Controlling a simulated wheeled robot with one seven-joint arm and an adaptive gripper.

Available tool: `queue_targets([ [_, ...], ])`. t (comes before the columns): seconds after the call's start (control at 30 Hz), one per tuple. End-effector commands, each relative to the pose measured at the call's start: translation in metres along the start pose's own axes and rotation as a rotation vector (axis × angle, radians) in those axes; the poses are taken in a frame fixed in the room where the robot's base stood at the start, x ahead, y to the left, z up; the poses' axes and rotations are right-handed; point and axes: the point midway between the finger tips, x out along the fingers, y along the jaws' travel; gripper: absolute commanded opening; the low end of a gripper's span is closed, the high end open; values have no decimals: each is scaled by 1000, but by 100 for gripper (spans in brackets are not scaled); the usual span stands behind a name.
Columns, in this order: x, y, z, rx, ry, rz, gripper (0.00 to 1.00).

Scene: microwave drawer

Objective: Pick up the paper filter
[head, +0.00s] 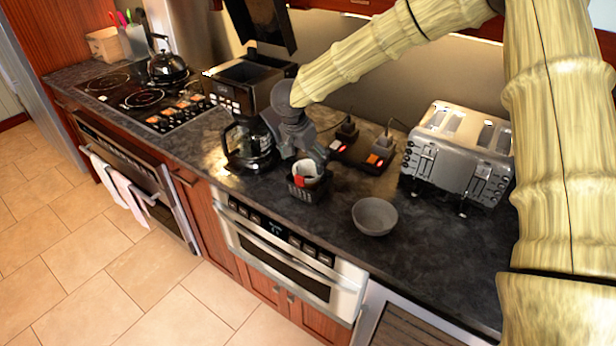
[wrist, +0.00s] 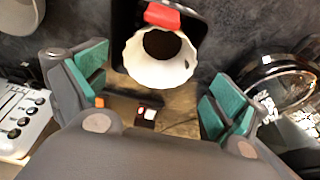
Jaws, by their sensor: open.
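The paper filter (head: 312,169) is white and fluted and sits in a small black basket (head: 306,193) on the dark counter. In the wrist view the filter (wrist: 185,68) shows from above with dark contents like coffee grounds, and a red piece (wrist: 163,16) is at its rim. My gripper (wrist: 155,88) is open, its teal-padded fingers spread wide to the left and right. The filter appears ahead of and between them, not gripped. In the head view my gripper (head: 308,154) is just above the filter; whether it touches cannot be told.
A coffee maker (head: 240,84) with its glass carafe (head: 249,145) stands close on the left. A grey bowl (head: 374,216) is to the right, and a metal toaster (head: 458,155) behind it. Dark devices with red lights (head: 364,153) sit behind the basket.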

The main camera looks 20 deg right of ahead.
Motion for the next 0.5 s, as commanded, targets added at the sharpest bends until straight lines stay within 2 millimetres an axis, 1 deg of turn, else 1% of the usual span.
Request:
queue_targets([
  [0.1,14,2,1,0,-1,2,97],
  [0.23,26,2,1,-1,0,2,97],
  [0.5,29,2,1,0,0,0,97],
])
